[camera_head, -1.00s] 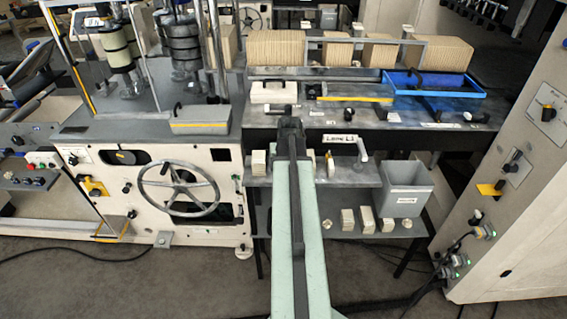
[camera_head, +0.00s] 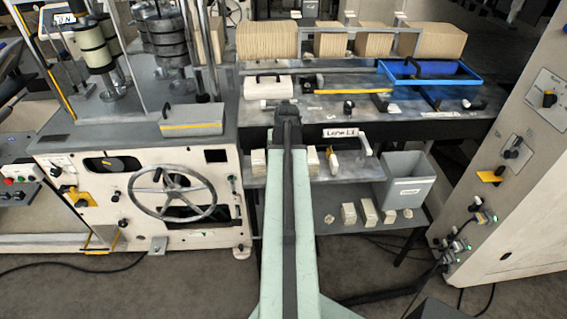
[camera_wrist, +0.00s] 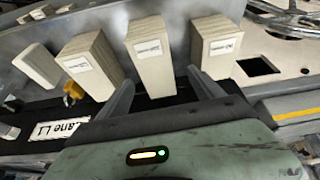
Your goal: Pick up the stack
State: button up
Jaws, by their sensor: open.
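In the wrist view, three pale labelled stacks stand in a row: a left stack (camera_wrist: 92,62), a middle stack (camera_wrist: 151,55) and a right stack (camera_wrist: 214,44). My gripper (camera_wrist: 160,80) is open, its two dark fingers pointing at the row. The middle stack shows between the fingertips, and I see no grip on it. The right fingertip is close to the right stack; whether they touch I cannot tell. In the head view, pale stacks show on the shelf left (camera_head: 257,162) and right (camera_head: 313,160) of my arm, which hides the part between and the fingers.
A grey bin (camera_head: 401,183) stands right of the shelf (camera_head: 345,167). Small pale blocks (camera_head: 368,211) lie on a lower shelf. A "Lane L1" sign (camera_head: 343,132) hangs on the bench edge above. A handwheel (camera_head: 172,193) is at left, a control cabinet (camera_head: 520,170) at right.

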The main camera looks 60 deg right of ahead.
jog(key=shift+b+x, duration=0.5)
jog(key=shift+x, duration=0.55)
jog(key=b+x, duration=0.4)
jog(key=x, duration=0.1)
jog(key=shift+s+a+f+b, duration=0.1)
jog(key=shift+s+b, duration=0.25)
jog(key=shift+s, duration=0.05)
jog(key=shift+f, duration=0.25)
jog(key=c, duration=1.6)
